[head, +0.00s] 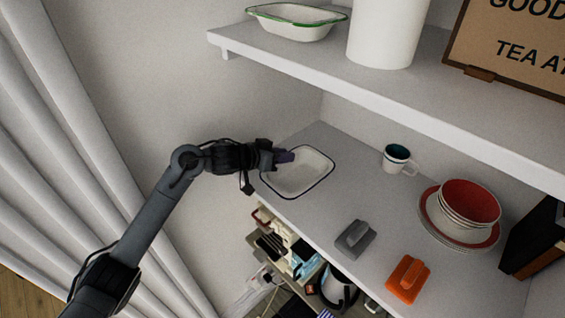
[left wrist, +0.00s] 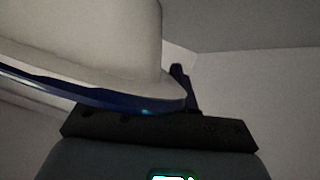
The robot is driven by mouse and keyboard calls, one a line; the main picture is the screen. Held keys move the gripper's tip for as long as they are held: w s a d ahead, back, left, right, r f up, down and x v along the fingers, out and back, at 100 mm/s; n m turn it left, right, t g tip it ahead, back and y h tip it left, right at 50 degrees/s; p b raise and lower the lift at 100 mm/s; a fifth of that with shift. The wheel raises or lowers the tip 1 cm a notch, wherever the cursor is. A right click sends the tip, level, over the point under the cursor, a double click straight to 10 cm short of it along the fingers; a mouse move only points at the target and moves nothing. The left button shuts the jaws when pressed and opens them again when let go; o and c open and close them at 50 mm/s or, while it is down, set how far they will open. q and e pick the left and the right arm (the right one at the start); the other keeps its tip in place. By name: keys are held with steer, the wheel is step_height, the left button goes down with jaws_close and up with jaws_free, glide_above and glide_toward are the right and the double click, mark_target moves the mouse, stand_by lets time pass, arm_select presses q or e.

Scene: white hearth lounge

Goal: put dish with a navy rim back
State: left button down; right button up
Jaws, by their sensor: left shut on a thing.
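The white dish with a navy rim (head: 306,170) is at the left end of the middle shelf in the head view. My left gripper (head: 284,157) is shut on its left edge. In the left wrist view the dish's pale underside (left wrist: 85,40) and navy rim (left wrist: 100,98) fill the upper left, close against my gripper (left wrist: 180,100). I cannot tell whether the dish touches the shelf. My right gripper is not in view.
The shelf (head: 345,205) also holds a mug (head: 398,160), red bowls on a plate (head: 468,205), a grey item (head: 355,238) and an orange item (head: 408,279). An upper shelf (head: 330,92) overhangs, bearing a green-rimmed dish (head: 297,22) and a white container (head: 384,32).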

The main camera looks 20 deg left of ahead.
arm_select(q)
steer(key=shift+f, duration=1.55)
steer(key=c, duration=1)
jaws_free()
steer(key=shift+p, duration=0.3)
steer(key=p+v, duration=0.3)
steer(key=shift+s+a+r, duration=0.1)
steer(key=shift+s+r, duration=0.05)
steer(key=shift+r, duration=0.1)
steer(key=shift+p+v, duration=0.95)
steer(key=shift+p, duration=0.05)
steer(key=shift+s+f, duration=0.1)
